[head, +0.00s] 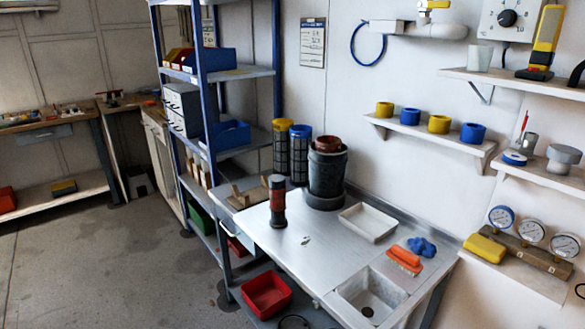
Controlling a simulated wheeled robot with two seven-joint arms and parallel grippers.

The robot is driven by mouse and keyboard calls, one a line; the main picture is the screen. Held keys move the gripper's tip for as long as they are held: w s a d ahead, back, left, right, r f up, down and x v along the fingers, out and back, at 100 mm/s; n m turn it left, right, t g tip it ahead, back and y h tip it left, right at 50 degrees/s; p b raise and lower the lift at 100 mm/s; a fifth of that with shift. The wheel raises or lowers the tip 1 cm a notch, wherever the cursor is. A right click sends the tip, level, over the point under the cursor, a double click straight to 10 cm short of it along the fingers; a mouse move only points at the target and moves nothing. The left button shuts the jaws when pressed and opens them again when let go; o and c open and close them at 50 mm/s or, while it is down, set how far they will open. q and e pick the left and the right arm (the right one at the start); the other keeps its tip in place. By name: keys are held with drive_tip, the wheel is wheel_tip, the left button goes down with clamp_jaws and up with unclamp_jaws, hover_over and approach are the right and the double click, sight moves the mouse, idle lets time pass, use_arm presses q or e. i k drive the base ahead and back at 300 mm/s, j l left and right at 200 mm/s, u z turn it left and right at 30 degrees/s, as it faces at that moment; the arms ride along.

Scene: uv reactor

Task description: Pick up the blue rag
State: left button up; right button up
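The blue rag (422,246) lies crumpled on the right part of the metal worktop (300,244), near the wall. It sits just behind an orange brush (404,260) with pale bristles, close to it; I cannot tell if they touch. Neither of my grippers shows in the head view, and nothing is seen holding the rag.
A sink basin (372,296) is at the worktop's front right. A white tray (367,222) lies left of the rag. A dark canister (327,172) and a black-and-red cylinder (277,200) stand further left. Gauges (532,231) and a yellow object (484,248) are to the right.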

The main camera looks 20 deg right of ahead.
sight(419, 246)
drive_tip(key=z, duration=1.5)
